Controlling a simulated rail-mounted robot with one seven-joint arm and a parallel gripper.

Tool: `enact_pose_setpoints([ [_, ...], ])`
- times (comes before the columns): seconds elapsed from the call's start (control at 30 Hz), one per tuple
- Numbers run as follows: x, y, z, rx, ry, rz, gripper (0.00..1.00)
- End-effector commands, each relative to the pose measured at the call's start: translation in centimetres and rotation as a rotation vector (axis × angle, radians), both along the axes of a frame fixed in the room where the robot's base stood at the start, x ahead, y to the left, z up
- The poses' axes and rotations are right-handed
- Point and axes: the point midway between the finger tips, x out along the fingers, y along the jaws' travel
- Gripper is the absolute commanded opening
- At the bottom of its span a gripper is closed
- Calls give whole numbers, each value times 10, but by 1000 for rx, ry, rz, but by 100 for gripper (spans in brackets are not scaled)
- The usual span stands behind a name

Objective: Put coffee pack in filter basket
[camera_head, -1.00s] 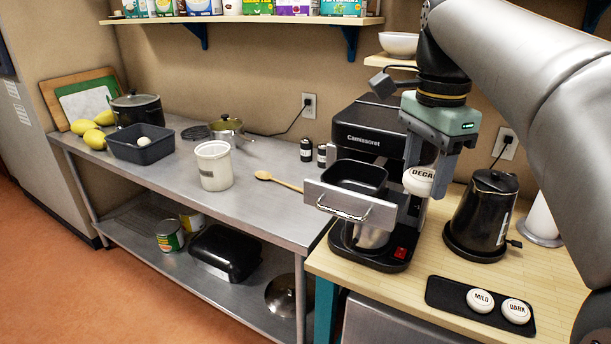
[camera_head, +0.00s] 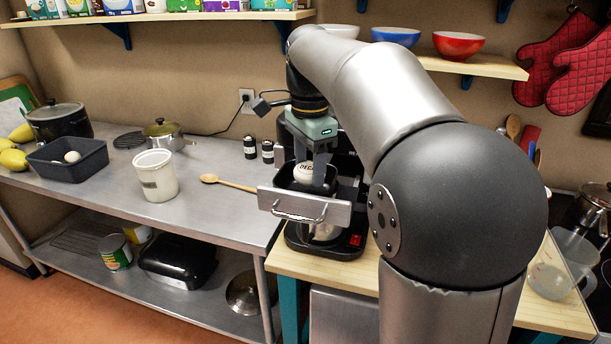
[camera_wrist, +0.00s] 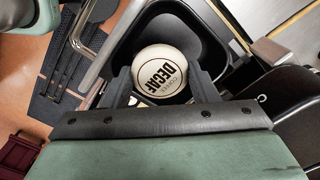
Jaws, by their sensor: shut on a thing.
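The coffee pack is a round white puck marked DECAF (camera_wrist: 160,70). My gripper (camera_wrist: 162,88) is shut on it, with one finger on each side. In the head view the pack (camera_head: 304,172) is between the fingers, over the filter basket. The filter basket (camera_wrist: 215,50) is a black square bin in a pulled-out drawer with a silver front and handle (camera_head: 303,207). In the wrist view the pack is over the near part of the basket. I cannot tell how far the pack is below the rim. The coffee machine (camera_head: 347,165) is partly hidden by my arm.
A steel counter to the left holds a white canister (camera_head: 156,176), a wooden spoon (camera_head: 225,182), two small dark jars (camera_head: 258,150) and a grey bin (camera_head: 68,160). A shelf with bowls (camera_head: 396,37) is above. A clear jug (camera_head: 560,268) stands at the right.

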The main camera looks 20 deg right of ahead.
Motion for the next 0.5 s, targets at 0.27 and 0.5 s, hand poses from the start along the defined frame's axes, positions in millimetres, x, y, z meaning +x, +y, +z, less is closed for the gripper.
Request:
enact_pose_setpoints([
  [0.27,9,4,-30,1,2,0,32],
  [0.5,10,4,-43,0,-1,0,32],
])
